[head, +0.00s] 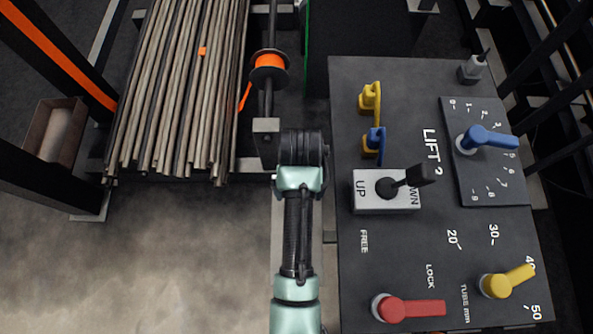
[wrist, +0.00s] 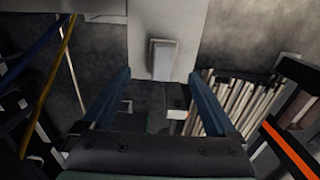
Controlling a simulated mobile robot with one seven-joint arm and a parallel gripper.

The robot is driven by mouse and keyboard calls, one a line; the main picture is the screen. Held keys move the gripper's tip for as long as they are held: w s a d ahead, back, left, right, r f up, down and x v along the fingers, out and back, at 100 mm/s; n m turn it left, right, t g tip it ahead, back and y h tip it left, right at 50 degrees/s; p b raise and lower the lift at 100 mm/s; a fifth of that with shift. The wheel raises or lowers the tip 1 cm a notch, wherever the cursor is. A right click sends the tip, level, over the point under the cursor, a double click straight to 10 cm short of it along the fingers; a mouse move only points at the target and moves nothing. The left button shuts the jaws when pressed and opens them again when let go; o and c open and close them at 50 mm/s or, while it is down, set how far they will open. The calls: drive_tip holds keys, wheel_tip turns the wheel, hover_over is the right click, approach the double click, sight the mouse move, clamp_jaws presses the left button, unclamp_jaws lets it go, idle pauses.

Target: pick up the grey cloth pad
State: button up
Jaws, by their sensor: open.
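A small pale grey block (wrist: 163,58) shows in the wrist view, on or against a lighter grey panel (wrist: 184,25). It may be the grey cloth pad, but I cannot make out its cloth. My gripper (wrist: 160,72) is open, its two dark blue fingers spread left and right of the block's lower end in the picture. Nothing shows held between them. I cannot tell the depth between fingers and block. In the head view my arm reaches up the middle; the fingers cannot be made out there, and I cannot pick out the pad.
A dark control panel (head: 400,265) with a lift lever (head: 405,180) and coloured handles stands close right of my arm. A bundle of rods (head: 180,90) lies at upper left, with an orange spool (head: 268,72) beside it. An open box (head: 57,135) is far left. Bare floor (head: 150,260) shows lower left.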

drive_tip(key=f, duration=0.6)
drive_tip(key=shift+a+f, duration=0.2)
drive_tip(key=shift+a, duration=0.05)
drive_tip(key=c, duration=1.4)
